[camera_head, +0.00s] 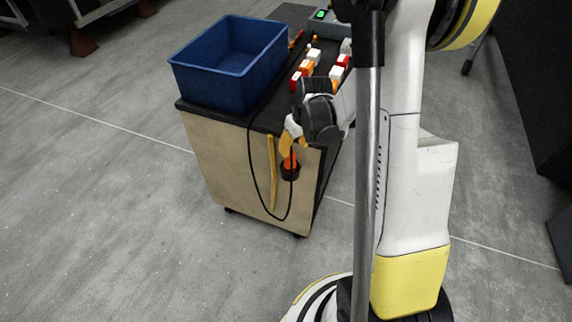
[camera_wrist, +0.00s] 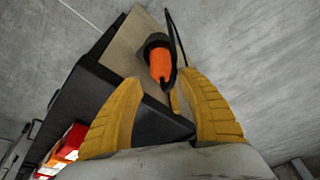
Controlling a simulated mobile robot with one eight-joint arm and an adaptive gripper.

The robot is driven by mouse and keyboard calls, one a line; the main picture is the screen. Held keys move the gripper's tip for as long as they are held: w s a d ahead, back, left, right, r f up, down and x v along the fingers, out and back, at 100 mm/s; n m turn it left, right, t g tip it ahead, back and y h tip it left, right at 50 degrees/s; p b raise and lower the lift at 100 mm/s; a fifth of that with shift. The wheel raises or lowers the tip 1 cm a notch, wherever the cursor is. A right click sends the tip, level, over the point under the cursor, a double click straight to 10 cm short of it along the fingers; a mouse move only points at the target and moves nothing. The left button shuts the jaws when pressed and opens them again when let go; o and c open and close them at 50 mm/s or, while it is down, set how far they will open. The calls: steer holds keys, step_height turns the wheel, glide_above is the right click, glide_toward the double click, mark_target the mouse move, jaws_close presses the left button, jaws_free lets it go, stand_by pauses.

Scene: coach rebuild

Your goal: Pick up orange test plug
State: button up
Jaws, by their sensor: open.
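The orange test plug (camera_head: 290,160) sits in a dark round holder (camera_head: 290,172) on the side of the wooden cart, with a black cable looping beside it. In the wrist view the orange plug (camera_wrist: 161,66) shows between and beyond my two yellow fingertips, its far end in the black holder (camera_wrist: 156,42). My gripper (camera_head: 288,142) is open, just above the plug in the head view. The fingers (camera_wrist: 163,105) are spread apart with nothing between their pads. Whether a finger touches the plug cannot be told.
A blue bin (camera_head: 228,66) stands on the cart's dark top. Several red, white and orange blocks (camera_head: 311,60) lie beside it. A yellow strip (camera_head: 272,172) hangs on the cart's side near the cable (camera_head: 251,165). The floor left of the cart is clear.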

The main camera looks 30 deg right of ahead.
mark_target(292, 153)
steer(key=b+x, duration=0.3)
steer(key=x, duration=0.3)
steer(key=shift+a+f, duration=0.1)
steer(key=shift+f, duration=0.3)
steer(key=shift+r, duration=0.1)
jaws_close()
